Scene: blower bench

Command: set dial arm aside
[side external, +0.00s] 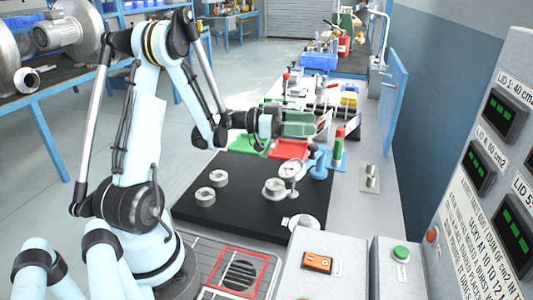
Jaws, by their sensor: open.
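A round white-faced dial (292,169), which looks like the dial arm's gauge, stands over the back right part of the black mat (235,198). It is above and slightly behind a metal ring part (274,188). A blue stand (320,166) with a dark knob is just to its right; I cannot tell how the two are joined. The fingertips are small and overlap the cluttered background.
Two metal rings (205,196) lie on the mat's left. A red tray (289,149) and a green tray (249,144) lie behind it. A red-and-green post (337,150) and metal cylinders (370,177) stand right. The mat's front middle is clear.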

